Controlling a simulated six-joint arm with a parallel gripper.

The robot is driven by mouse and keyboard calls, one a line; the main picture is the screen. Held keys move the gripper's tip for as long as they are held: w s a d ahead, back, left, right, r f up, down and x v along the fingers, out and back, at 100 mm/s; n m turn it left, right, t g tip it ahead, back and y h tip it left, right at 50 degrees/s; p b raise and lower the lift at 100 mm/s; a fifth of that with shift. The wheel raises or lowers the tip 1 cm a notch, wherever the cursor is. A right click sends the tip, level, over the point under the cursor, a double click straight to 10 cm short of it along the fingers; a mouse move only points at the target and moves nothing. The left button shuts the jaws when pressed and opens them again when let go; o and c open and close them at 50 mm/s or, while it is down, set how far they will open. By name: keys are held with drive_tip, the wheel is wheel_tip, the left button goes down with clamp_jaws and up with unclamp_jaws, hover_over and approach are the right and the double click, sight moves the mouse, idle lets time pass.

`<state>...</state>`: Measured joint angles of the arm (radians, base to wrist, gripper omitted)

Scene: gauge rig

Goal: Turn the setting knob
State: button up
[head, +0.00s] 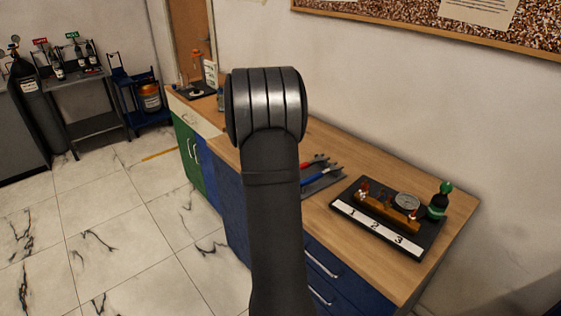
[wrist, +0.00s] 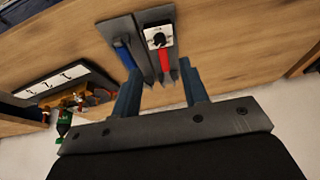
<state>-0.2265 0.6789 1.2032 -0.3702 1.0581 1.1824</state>
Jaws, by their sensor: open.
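In the wrist view a small black knob (wrist: 159,39) sits on a white square plate (wrist: 150,32). It lies at a red-handled tool (wrist: 164,62) on a dark grey tray (wrist: 118,27). I cannot tell if it is the setting knob. My gripper (wrist: 160,78) is open, its two blue-grey fingers apart with nothing between them. It is over the counter near the tray, apart from the knob as far as I can see. In the head view my arm hides the gripper and part of the tray (head: 325,184); the knob does not show there.
The gauge rig, a black board (head: 429,240) numbered 1 to 3 with a brass block (head: 380,211) and a round gauge (head: 406,201), stands at the right. A green-capped bottle (head: 439,203) is beside it. A blue-handled tool (wrist: 124,55) lies left of the red one.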

drive_tip(key=v, duration=0.8)
drive_tip(key=shift+r, duration=0.2)
drive_tip(key=shift+a+f, duration=0.1)
drive_tip(key=x, duration=1.7)
drive_tip(key=shift+f, duration=0.1)
